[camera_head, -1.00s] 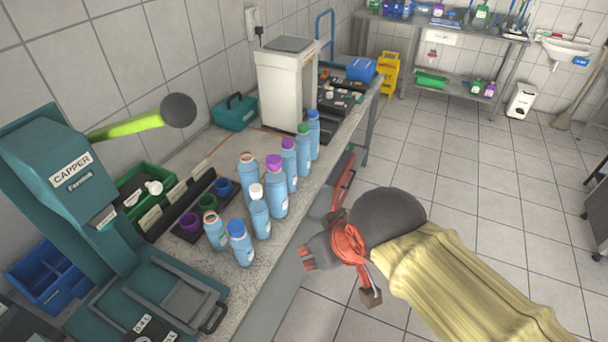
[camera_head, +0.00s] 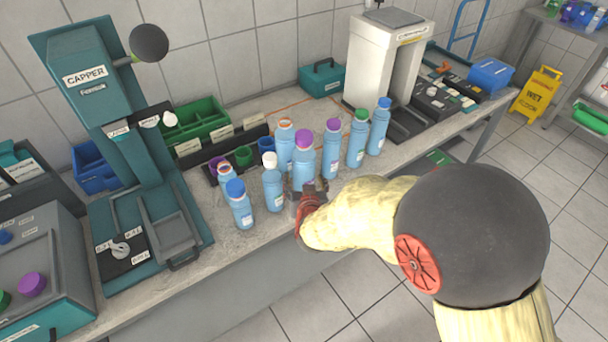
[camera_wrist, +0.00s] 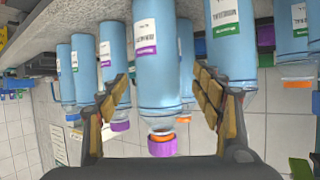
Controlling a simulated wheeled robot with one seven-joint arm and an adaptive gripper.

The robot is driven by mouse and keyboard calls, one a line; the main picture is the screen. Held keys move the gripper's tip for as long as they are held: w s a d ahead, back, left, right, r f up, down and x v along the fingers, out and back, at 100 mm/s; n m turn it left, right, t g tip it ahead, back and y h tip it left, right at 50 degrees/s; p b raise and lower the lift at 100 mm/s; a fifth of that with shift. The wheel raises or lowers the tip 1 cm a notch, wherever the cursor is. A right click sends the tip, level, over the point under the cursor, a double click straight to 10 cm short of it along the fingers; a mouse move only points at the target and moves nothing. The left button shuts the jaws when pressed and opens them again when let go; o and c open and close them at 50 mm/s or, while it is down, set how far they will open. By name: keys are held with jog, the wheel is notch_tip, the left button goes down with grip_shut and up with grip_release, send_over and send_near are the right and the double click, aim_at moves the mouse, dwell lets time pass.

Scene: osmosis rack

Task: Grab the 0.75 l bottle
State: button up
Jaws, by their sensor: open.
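Several light-blue bottles stand upright in a loose row on the counter in the head view. They include a large purple-capped bottle (camera_head: 304,162), another purple-capped bottle (camera_head: 331,152), a green-capped one (camera_head: 357,142) and a tall blue-capped one (camera_head: 379,130). Smaller white-capped (camera_head: 272,188) and blue-capped (camera_head: 241,210) bottles stand to the left. I cannot read which is 0.75 l. My gripper (camera_head: 308,196) is at the counter's front edge, close before the large purple-capped bottle. In the wrist view, my open gripper (camera_wrist: 165,103) has a purple-capped bottle (camera_wrist: 156,65) showing between its fingers, not clasped.
Neighbouring bottles crowd both sides of my gripper. The teal capper (camera_head: 85,75) stands left, with a green bin (camera_head: 195,118) behind the bottles. A white machine (camera_head: 385,60) stands at the back right. The floor (camera_head: 350,290) in front is free.

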aim_at(304, 176)
jog(key=shift+w+f, duration=0.1)
jog(key=shift+f, duration=0.75)
jog(key=shift+w+a+f, duration=0.1)
jog(key=shift+w+f, duration=0.1)
jog(key=shift+w, duration=0.05)
jog(key=b+x, duration=0.1)
jog(key=x, duration=0.1)
jog(key=b+x, duration=0.1)
jog(key=x, duration=0.3)
jog(key=shift+w+d+f+b, duration=0.25)
jog(key=shift+w+f+b, duration=0.05)
jog(key=shift+w+b, duration=0.1)
jog(key=shift+w, duration=0.15)
jog(key=c, duration=1.7)
jog(key=shift+r+t, duration=0.2)
jog(key=shift+t, duration=0.1)
grip_shut()
